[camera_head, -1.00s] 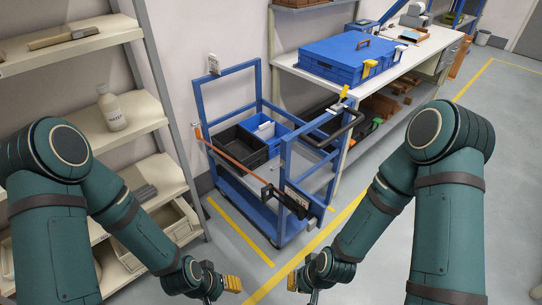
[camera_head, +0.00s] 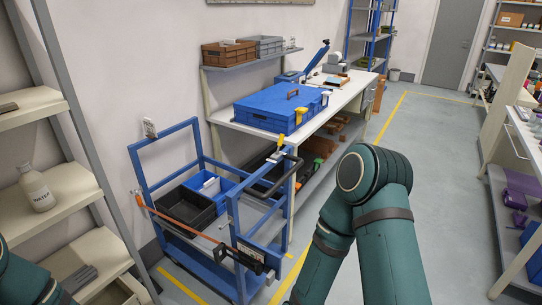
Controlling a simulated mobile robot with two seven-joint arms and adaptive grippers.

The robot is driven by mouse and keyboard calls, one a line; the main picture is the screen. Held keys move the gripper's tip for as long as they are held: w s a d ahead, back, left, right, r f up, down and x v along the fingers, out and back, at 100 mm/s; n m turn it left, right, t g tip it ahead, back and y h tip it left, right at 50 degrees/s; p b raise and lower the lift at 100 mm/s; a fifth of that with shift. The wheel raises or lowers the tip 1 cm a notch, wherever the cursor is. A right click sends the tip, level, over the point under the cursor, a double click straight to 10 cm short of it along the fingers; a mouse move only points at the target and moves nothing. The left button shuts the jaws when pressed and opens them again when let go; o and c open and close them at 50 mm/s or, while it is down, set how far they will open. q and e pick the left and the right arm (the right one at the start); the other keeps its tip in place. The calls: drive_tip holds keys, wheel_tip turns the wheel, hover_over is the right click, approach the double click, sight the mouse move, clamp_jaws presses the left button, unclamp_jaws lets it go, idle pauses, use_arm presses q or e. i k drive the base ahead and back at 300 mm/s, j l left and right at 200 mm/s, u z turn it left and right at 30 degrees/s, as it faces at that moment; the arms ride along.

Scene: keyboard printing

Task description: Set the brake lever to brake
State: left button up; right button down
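The blue cart (camera_head: 190,262) stands left of centre, beside the workbench. A long orange bar (camera_head: 172,220) runs along its near side and ends in a black fitting (camera_head: 247,260) at the lower right. Part of my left arm shows at the lower left edge and my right arm at the lower right of centre. Both grippers are out of view.
A black bin (camera_head: 184,208) and a blue bin (camera_head: 208,184) sit in the cart. A white workbench (camera_head: 345,95) with a blue case (camera_head: 280,108) stands behind it. Shelves (camera_head: 70,185) stand close on the left. Grey floor (camera_head: 440,170) is clear on the right.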

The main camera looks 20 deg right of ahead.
sight(282, 137)
drive_tip(key=i+l, duration=0.15)
drive_tip(key=l, duration=0.2)
drive_tip(key=i+l, duration=0.15)
drive_tip(key=l, duration=0.2)
drive_tip(key=i+l, duration=0.2)
drive_tip(key=l, duration=0.15)
drive_tip(key=i+l, duration=0.15)
drive_tip(key=l, duration=0.2)
drive_tip(key=i+l+u, duration=0.1)
drive_tip(key=l, duration=0.25)
drive_tip(key=i, duration=0.05)
